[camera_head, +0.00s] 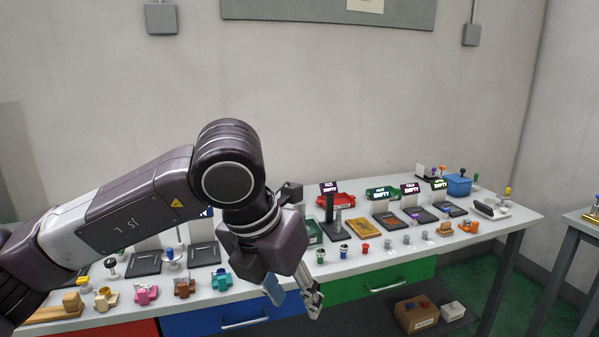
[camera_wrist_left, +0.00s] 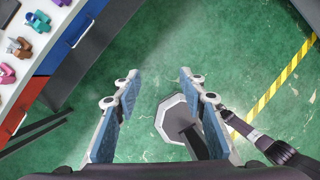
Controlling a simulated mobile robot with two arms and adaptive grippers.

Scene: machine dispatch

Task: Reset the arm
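My left arm reaches in from the left in the head view, bent at the elbow. Its gripper (camera_head: 292,294) hangs pointing down in front of the table's front edge. In the left wrist view the two blue-padded fingers (camera_wrist_left: 165,105) stand apart with nothing between them, and the green floor shows below. My right gripper is not in the head view; a dark arm-like part of my own body shows at the lower right of the left wrist view.
A long white table (camera_head: 400,262) carries small coloured parts, black trays, a red tray (camera_head: 337,200) and a blue bin (camera_head: 458,185). Blue (camera_head: 215,320) and green (camera_head: 350,287) drawers are below. A cardboard box (camera_head: 416,316) sits on the lower shelf. Another table (camera_head: 583,224) stands at right.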

